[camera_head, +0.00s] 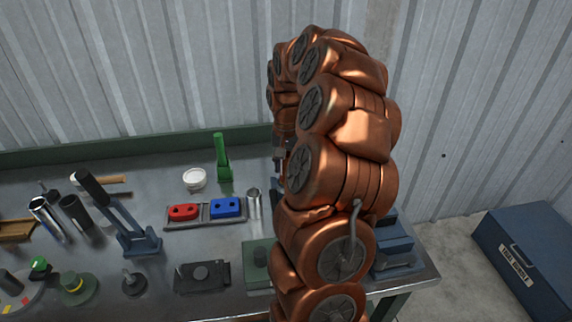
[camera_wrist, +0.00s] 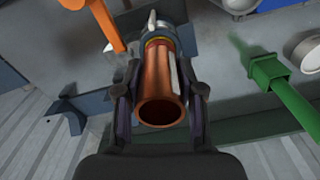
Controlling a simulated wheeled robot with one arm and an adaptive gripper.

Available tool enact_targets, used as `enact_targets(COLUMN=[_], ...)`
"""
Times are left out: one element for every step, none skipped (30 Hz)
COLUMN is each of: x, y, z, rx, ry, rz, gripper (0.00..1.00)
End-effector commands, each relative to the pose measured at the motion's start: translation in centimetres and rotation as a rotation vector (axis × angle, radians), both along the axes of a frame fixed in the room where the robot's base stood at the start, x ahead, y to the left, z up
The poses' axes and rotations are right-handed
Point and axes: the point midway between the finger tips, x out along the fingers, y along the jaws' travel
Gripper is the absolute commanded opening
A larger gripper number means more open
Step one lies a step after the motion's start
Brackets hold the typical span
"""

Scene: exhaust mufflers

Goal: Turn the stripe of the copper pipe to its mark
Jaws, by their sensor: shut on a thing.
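The copper pipe (camera_wrist: 150,78) shows in the wrist view with its open end towards the camera. My gripper (camera_wrist: 160,92) is shut on it, one finger on each side. A pale stripe (camera_wrist: 177,78) runs along the right part of the pipe, near the right finger. Yellow and red bands (camera_wrist: 158,42) circle the pipe's far end, where it meets a blue-grey holder (camera_wrist: 176,33). A small pale piece (camera_wrist: 152,18) stands on the holder, left of the stripe; I cannot tell if it is the mark. In the head view my arm hides most of the gripper and pipe.
A green upright tool (camera_head: 222,158) and white bowl (camera_head: 194,179) stand on the metal bench (camera_head: 120,205). A tray with red (camera_head: 183,212) and blue (camera_head: 226,207) blocks lies in front. A blue box (camera_head: 525,255) is on the floor.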

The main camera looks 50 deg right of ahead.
Motion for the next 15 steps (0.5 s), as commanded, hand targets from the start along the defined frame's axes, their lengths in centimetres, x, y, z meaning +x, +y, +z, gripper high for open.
enact_targets(x=[-0.01, 0.01, 0.0, 0.01, 0.03, 0.02, 0.03, 0.04, 0.03, 0.03, 0.02, 0.01, -0.01, -0.01, -0.01], y=[0.01, 0.01, 0.01, 0.02, 0.03, 0.07, 0.09, 0.1, 0.11, 0.11, 0.1, 0.11, 0.11, 0.11, 0.1], z=[0.0, 0.0, -0.02, -0.03, -0.04, -0.06, -0.08, -0.08, -0.09, -0.09, -0.08, -0.07, -0.08, -0.07, -0.07], rx=[0.0, 0.0, 0.0, 0.0, 0.001, 0.001, 0.001, 0.001, 0.002, 0.002, 0.002, 0.002, 0.003, 0.003, 0.003], ry=[0.0, 0.0, 0.0, 0.0, -0.001, 0.0, 0.0, 0.0, 0.0, 0.0, 0.0, 0.0, 0.001, 0.001, 0.001], rz=[0.0, 0.001, 0.008, 0.019, 0.037, 0.068, 0.096, 0.125, 0.165, 0.192, 0.217, 0.247, 0.265, 0.279, 0.293], gripper=[0.0, 0.0, 0.0, 0.0, 0.0, 0.0, 0.0, 0.0, 0.0, 0.0, 0.0, 0.0, 0.0, 0.0, 0.0])
